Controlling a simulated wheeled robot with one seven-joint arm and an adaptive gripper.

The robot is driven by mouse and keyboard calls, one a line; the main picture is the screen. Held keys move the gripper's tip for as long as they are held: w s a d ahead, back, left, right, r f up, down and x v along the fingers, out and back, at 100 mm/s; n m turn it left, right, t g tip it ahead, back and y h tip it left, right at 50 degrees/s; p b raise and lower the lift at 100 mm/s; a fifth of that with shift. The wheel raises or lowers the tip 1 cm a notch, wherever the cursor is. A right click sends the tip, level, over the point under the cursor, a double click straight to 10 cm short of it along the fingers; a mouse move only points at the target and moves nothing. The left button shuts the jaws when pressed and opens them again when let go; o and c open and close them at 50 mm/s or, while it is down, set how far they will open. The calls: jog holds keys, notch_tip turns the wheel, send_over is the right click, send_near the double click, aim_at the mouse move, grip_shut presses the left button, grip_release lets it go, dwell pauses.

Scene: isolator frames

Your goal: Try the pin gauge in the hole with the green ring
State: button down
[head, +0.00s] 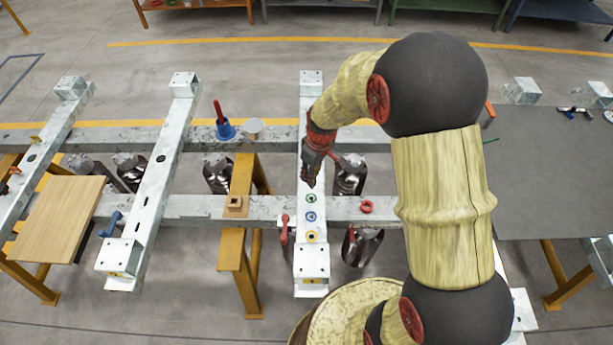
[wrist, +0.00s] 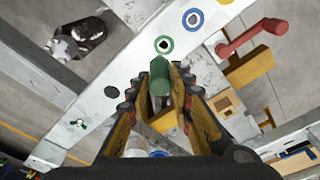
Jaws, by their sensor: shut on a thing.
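The hole with the green ring (head: 311,198) is in the top of a pale steel beam. It also shows in the wrist view (wrist: 158,44), just ahead of the fingertips. My gripper (head: 311,178) is over the beam, a little beyond the ring in the head view. In the wrist view the fingers (wrist: 160,85) are shut on a green pin gauge (wrist: 158,76). The gauge's end appears just short of the ring, apart from it in the picture; its height above the beam is hard to tell. In the head view the gauge is hidden by my gripper.
A blue-ringed hole (head: 311,216) and a yellow-ringed hole (head: 312,236) follow on the same beam.

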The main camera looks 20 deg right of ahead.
jog(key=n, duration=0.3)
jog(key=s+r+n, duration=0.1)
jog(key=shift+a+r+n+y+b, duration=0.1)
jog(key=shift+a+n+y+b, duration=0.2)
jog(key=shift+n, duration=0.1)
jog(key=shift+d+f+b, duration=0.1)
jog(key=shift+f+b, duration=1.2)
jog(key=shift+f, duration=0.75)
jog(key=shift+f+b, duration=2.15)
jog(key=shift+f, duration=0.6)
jog(key=shift+r, duration=0.15)
dwell(0.4)
jog(key=shift+r+p, duration=2.35)
jog(key=shift+r, duration=1.3)
